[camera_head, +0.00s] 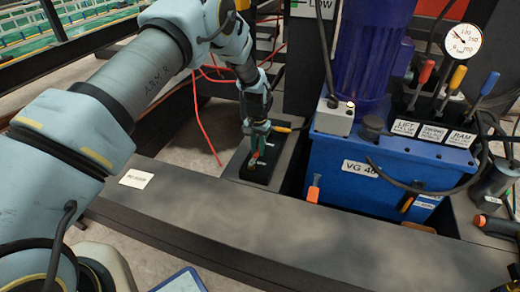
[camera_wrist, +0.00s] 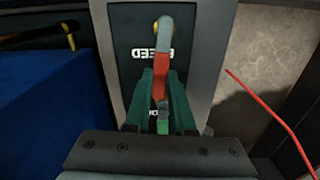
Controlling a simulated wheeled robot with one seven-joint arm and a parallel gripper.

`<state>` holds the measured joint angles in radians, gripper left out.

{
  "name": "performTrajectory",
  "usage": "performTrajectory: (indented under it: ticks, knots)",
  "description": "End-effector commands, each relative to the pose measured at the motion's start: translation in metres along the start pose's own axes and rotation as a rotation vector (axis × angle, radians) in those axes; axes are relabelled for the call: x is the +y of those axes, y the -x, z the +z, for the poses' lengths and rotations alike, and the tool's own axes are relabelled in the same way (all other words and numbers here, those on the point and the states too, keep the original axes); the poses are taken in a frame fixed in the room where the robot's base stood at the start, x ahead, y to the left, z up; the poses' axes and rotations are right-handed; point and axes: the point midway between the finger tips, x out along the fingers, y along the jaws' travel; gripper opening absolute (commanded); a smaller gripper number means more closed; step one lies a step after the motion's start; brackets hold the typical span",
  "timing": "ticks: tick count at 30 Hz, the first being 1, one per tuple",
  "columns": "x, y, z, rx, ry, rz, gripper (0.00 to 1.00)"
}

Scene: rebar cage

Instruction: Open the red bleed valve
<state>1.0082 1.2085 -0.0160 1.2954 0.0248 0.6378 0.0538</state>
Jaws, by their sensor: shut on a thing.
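The red bleed valve (camera_wrist: 161,72) shows in the wrist view as a red lever with a bent grey metal end, over a dark plate lettered BLEED (camera_wrist: 140,54) that appears upside down. My gripper (camera_wrist: 162,108) has its green fingers on both sides of the red lever and is shut on it. The fingers hide part of the lever; a small green piece shows between them. In the head view my gripper (camera_head: 256,150) reaches down onto the black valve block (camera_head: 258,175), where only a little of the red lever (camera_head: 254,157) shows.
A blue power unit (camera_head: 340,190) marked VG 46 stands right of the valve, with red, yellow and blue levers and a pressure gauge (camera_head: 461,41). A dark beam (camera_head: 250,225) runs in front. A red cable (camera_wrist: 270,118) lies beside the plate.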

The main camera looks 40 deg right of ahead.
Motion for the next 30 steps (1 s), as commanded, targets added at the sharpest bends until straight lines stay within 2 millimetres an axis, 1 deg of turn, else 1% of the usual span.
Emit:
performTrajectory:
  ticks: [9,23,24,30]
  knots:
    - [-0.0052,0.0006,0.0000,0.001,0.093,0.000,0.00]
    - [-0.0062,0.0005,0.0002,0.000,0.105,-0.001,0.00]
    - [-0.0063,0.0005,0.0002,0.000,0.105,-0.001,0.24]
    - [-0.0059,0.0003,0.0003,0.000,0.104,-0.001,0.47]
